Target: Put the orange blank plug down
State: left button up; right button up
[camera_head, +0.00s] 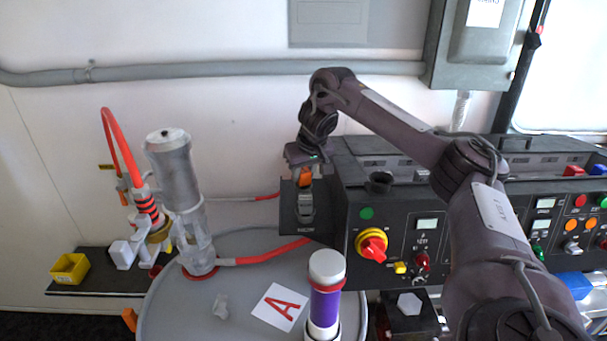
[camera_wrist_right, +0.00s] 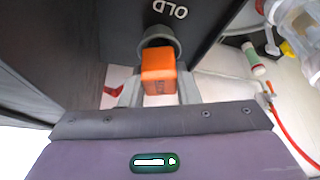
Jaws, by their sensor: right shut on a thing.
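The orange blank plug (camera_head: 305,176) is between the fingers of my right gripper (camera_head: 304,185). In the right wrist view the orange plug (camera_wrist_right: 158,66) shows as a block between the two grey fingers of the gripper (camera_wrist_right: 158,88). Just beyond it is a round grey socket (camera_wrist_right: 164,42) on a black panel. The socket (camera_head: 305,208) also shows right below the plug in the head view. Whether the plug's lower end is inside the socket or just above it I cannot tell. My left gripper is not in view.
Black control boxes (camera_head: 352,205) with knobs stand right of the socket. A small yellow bin (camera_head: 70,269) is at left.

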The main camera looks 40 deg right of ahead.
aim_at(303, 169)
jog(key=o, duration=1)
jog(key=shift+f, duration=0.1)
jog(key=shift+c, duration=0.2)
jog(key=p+v, duration=0.2)
jog(key=v, duration=0.1)
jog(key=p+v, duration=0.1)
jog(key=v, duration=0.1)
jog(key=shift+w+r+p, duration=0.3)
jog(key=shift+r+p, duration=0.05)
jog(key=shift+s+r, duration=0.2)
jog(key=shift+s, duration=0.05)
jog(key=v, duration=0.6)
jog(key=shift+s, duration=0.2)
jog(key=shift+a, duration=0.1)
